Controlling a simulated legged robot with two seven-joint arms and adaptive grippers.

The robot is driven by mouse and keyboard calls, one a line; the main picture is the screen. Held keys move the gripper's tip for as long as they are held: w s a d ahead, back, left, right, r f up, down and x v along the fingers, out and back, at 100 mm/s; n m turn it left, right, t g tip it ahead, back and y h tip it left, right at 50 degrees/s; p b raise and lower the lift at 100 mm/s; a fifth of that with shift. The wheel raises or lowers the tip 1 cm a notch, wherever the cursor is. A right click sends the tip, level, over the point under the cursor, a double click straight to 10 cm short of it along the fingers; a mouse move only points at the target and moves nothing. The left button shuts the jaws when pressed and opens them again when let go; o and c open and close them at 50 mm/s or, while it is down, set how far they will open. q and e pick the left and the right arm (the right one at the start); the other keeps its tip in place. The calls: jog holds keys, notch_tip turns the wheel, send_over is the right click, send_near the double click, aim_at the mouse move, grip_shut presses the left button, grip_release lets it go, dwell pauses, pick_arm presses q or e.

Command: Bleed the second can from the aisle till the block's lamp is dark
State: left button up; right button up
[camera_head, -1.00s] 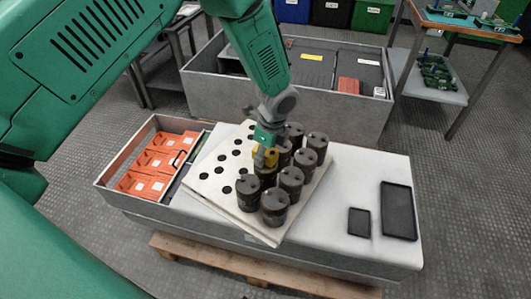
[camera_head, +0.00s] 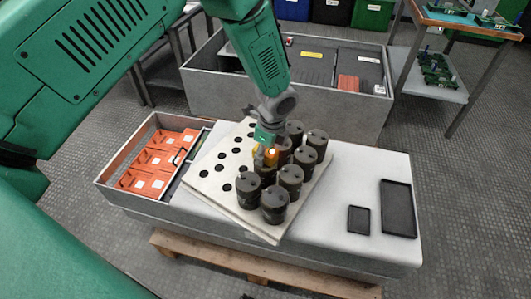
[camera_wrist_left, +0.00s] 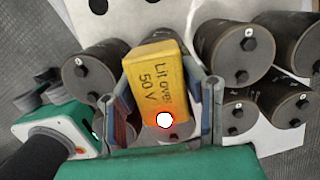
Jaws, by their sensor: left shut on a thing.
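Several dark cylindrical cans (camera_head: 274,204) stand upright in rows on a white board with round holes (camera_head: 216,187). Cans also show around the block in the wrist view (camera_wrist_left: 222,50). My left gripper (camera_head: 266,150) is shut on a yellow block (camera_wrist_left: 155,75) marked "Lit over 50 V", one finger on each side. The block's lamp (camera_wrist_left: 165,120) glows bright white with a red-orange rim. The block is at the tops of the cans in the middle of the group, above one can (camera_wrist_left: 170,131). Its contact with that can's terminals is hidden. My right gripper is not in view.
An open bin with orange boxes (camera_head: 152,160) is left of the board. A small black tray (camera_head: 359,220) and a larger one (camera_head: 398,209) lie on the grey top at right. A grey crate (camera_head: 290,112) stands behind.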

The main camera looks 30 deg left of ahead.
aim_at(271, 151)
pick_arm(q)
jog(key=o, duration=1.3)
jog(key=shift+o, duration=0.2)
jog(key=r, duration=0.4)
jog(key=d+r, duration=0.1)
jog(key=r, duration=0.6)
jog(key=shift+d+r, duration=0.35)
jog(key=shift+d, duration=0.05)
